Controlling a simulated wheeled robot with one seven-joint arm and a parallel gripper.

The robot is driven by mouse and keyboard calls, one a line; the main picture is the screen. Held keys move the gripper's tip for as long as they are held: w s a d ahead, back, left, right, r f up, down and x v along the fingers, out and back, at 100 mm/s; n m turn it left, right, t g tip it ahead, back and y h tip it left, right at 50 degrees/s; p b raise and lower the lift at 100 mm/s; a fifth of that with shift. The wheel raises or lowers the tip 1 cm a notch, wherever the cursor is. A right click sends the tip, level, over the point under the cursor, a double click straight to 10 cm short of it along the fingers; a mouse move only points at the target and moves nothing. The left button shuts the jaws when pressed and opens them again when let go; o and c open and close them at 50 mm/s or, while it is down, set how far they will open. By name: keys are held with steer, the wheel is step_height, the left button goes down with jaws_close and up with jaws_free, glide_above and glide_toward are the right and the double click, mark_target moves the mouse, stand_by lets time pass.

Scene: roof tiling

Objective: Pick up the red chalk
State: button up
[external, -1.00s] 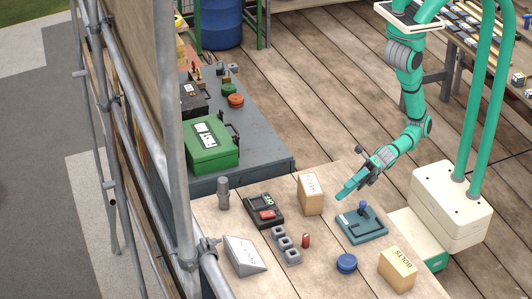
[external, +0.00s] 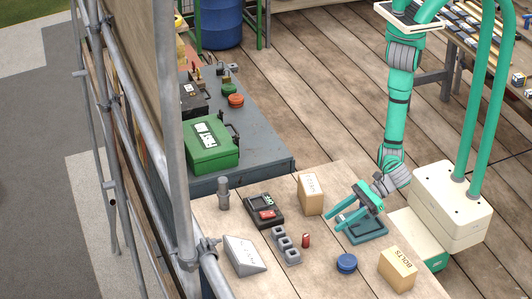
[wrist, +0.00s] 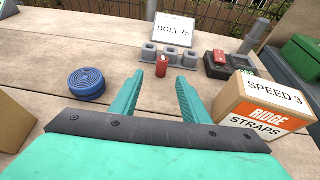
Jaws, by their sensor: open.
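The red chalk (external: 306,240) is a small red upright piece on the wooden table, beside a row of grey cube-shaped holders. In the wrist view the red chalk (wrist: 162,67) stands beyond my fingertips, roughly between them and in front of the grey holders (wrist: 167,58). My gripper (external: 338,222) is open and empty, over the right part of the table, to the right of the chalk and apart from it. In the wrist view my gripper (wrist: 156,82) shows both teal fingers spread, pointing towards the chalk.
A blue round lid (wrist: 87,82) lies left of my fingers. A cardboard box (wrist: 262,110) stands close on the right. A BOLT 75 sign (wrist: 172,30) and a black device with a red part (wrist: 222,63) stand behind. A BOLTS box (external: 397,268) sits at the table's near right.

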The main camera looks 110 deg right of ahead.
mark_target(311, 244)
steer(key=x, duration=0.5)
steer(key=shift+w+f, duration=0.15)
steer(key=shift+f, duration=0.05)
steer(key=shift+d+f+x, duration=0.1)
steer(key=shift+d+x, duration=0.05)
steer(key=shift+x, duration=1.2)
steer(key=shift+d+f+x, duration=0.15)
steer(key=shift+x, duration=1.15)
jaws_close()
